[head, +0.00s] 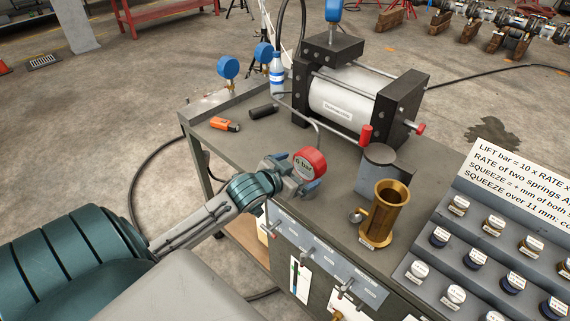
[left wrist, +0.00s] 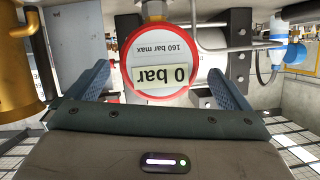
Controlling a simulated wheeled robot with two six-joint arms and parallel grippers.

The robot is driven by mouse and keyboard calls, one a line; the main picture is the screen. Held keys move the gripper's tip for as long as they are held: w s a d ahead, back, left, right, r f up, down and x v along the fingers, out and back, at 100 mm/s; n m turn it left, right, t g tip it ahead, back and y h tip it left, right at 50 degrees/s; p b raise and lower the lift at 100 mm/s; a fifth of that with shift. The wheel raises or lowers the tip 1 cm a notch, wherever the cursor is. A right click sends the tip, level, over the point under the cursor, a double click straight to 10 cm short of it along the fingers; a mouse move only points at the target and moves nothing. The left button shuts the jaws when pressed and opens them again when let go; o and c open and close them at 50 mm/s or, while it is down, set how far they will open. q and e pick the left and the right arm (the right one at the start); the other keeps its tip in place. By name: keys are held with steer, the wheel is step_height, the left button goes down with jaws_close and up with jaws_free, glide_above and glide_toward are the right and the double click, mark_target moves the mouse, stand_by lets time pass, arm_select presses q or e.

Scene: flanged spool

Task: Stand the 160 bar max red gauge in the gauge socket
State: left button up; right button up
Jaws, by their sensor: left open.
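The red-rimmed gauge (head: 309,163) has a white face reading "0 bar". In the left wrist view the gauge (left wrist: 160,62) appears upside down, with "160 bar max" on its face. My left gripper (head: 293,175) is at the gauge, over the near edge of the bench. In the left wrist view its open fingers (left wrist: 160,72) stand on either side of the dial, with gaps showing. The gauge's lower end is not clear, so I cannot tell what supports it. I cannot pick out the gauge socket for sure. My right gripper is not in view.
The bench (head: 237,140) carries a large cylinder (head: 345,98) with a thin pipe behind the gauge. A brass sleeve (head: 385,213) and grey block (head: 377,170) stand to the right. Two blue gauges (head: 228,67) and a bottle (head: 277,73) are at the back left. A rack (head: 480,240) holds several labelled springs.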

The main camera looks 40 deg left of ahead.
arm_select(q)
steer(key=v, duration=0.7)
stand_by(0.5)
